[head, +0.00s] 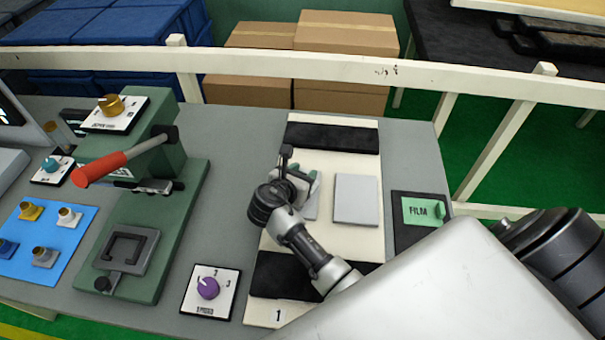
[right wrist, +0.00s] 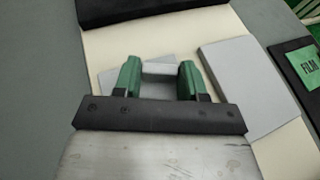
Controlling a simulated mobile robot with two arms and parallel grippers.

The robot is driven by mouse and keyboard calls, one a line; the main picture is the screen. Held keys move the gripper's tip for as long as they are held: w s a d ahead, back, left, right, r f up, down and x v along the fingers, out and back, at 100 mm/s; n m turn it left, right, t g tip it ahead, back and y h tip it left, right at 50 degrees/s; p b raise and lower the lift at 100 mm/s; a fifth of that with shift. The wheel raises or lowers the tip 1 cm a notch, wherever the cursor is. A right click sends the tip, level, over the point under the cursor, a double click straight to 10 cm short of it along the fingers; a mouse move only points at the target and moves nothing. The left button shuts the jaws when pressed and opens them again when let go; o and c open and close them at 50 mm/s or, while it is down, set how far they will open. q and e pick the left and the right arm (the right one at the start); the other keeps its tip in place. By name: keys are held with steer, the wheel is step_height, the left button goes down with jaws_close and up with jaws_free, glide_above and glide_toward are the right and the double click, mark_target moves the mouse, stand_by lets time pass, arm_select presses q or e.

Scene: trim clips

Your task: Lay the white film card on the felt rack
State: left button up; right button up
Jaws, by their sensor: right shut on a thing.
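My right gripper (head: 299,178) is over the middle of a cream board with black strips across its far and near parts, which looks like the felt rack (head: 330,133). In the right wrist view its green fingers (right wrist: 158,74) are shut on a small white block that looks like part of the white film card (right wrist: 158,69). A pale flat sheet shows below and around the fingers, partly hidden by them. Whether it touches the board I cannot tell. A second pale grey square card (head: 356,198) lies on the board just to the right. My left gripper is out of view.
A black plate with a green FILM label (head: 420,211) lies right of the board. A purple-knob dial plate (head: 209,289) lies to its left. A green press with a red handle (head: 100,169) stands further left. A white rail (head: 300,65) runs behind the table.

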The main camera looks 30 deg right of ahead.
steer(key=shift+f, duration=0.3)
steer(key=o, duration=0.9)
steer(key=shift+f, duration=0.1)
steer(key=shift+r, duration=0.25)
steer(key=p+v, duration=0.7)
steer(key=v, duration=0.3)
steer(key=shift+s+a+r+p, duration=0.15)
steer(key=shift+a+r+p, duration=0.05)
steer(key=shift+a+p, duration=0.15)
steer(key=shift+s+a, duration=0.3)
steer(key=shift+a, duration=0.2)
